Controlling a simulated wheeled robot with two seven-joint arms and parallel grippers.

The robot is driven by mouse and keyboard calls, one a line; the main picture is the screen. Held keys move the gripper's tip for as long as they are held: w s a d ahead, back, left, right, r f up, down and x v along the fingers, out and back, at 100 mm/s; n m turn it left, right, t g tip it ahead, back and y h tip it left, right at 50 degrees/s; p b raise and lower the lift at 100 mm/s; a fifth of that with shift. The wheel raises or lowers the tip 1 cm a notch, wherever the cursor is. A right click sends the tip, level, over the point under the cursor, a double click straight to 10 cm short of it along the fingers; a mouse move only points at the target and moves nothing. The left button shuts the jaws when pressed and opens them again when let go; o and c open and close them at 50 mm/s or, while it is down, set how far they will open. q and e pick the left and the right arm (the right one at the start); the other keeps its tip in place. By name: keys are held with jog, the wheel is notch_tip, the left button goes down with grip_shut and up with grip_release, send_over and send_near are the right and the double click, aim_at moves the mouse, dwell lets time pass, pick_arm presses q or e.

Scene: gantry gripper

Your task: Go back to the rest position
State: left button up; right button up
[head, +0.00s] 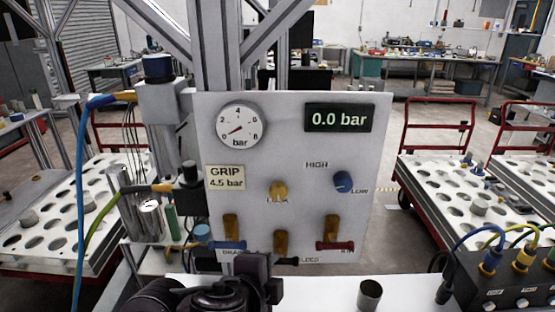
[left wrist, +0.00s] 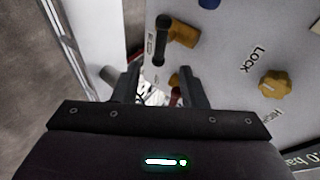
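My left gripper (head: 262,280) is at the bottom of the head view, just in front of the panel's lower edge. In the left wrist view its two fingers (left wrist: 160,88) stand apart with nothing held between them. The white panel (head: 290,150) carries a round gauge (head: 238,126), a display (head: 339,118) reading 0.0 bar, a yellow knob (head: 278,190) and a blue knob (head: 343,182). Below are three brass valves with a blue handle (head: 228,245), a black handle (head: 287,261) and a red handle (head: 335,246). My right gripper is not visible.
A metal cup (head: 369,295) stands on the white surface below the panel. Blue and green hoses hang at the left. A black box (head: 505,280) with cable plugs is at the right. White perforated carts (head: 450,165) stand behind on both sides.

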pick_arm(q)
jog(key=s+a+f+n+g+y, duration=0.4)
jog(key=s+a+f+n+g, duration=0.3)
jog(key=s+a+f+n, duration=1)
notch_tip(320, 180, down, 31)
jog(key=s+g, duration=0.1)
jog(key=g, duration=0.1)
jog(key=s+a+f, duration=0.2)
jog(key=s+f, duration=0.6)
jog(key=s, duration=0.1)
jog(key=s+a+f, duration=0.2)
jog(key=s+f, duration=0.6)
jog(key=s, duration=0.1)
jog(key=shift+s+f+g, duration=0.3)
jog(key=shift+f+g, duration=0.1)
